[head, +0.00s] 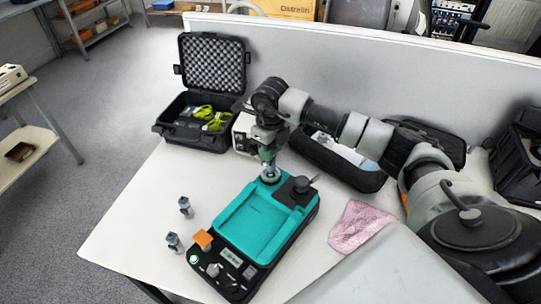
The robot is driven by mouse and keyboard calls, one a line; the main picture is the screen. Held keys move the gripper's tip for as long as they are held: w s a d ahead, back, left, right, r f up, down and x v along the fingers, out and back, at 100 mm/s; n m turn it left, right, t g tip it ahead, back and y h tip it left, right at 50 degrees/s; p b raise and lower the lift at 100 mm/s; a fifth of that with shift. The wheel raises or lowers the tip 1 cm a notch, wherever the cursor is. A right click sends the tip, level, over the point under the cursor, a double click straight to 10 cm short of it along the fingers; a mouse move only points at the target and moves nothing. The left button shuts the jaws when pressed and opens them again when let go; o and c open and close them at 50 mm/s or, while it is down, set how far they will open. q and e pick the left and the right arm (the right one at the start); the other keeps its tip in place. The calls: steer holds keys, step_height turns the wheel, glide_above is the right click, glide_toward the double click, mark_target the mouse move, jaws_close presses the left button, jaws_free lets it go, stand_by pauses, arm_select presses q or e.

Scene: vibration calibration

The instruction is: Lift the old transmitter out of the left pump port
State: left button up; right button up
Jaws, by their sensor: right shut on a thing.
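The teal and black pump (254,223) stands on the table, with its ports at its far end. My right gripper (267,153) reaches down over the pump's far left corner, at the left port (270,177). It is shut on the old transmitter, which is mostly hidden by the fingers. I cannot tell whether its lower end is still seated in the port or just clear of it. A dark round knob-like part (301,184) sits at the far right corner. My left gripper is not in view.
Two small grey transmitters (185,207) (174,242) stand left of the pump. An open black case (203,135) is behind, a long black case (340,165) behind right. A pink cloth (359,226) lies right. The table's left front is clear.

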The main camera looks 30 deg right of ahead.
step_height(320, 180, up, 2)
steer(key=shift+w, duration=0.1)
steer(key=s+d+r, duration=0.6)
steer(key=s+r, duration=0.3)
steer(key=r, duration=0.1)
steer(key=shift+s+d+r, duration=0.3)
steer(key=shift+d+r, duration=0.1)
steer(key=shift+f, duration=0.1)
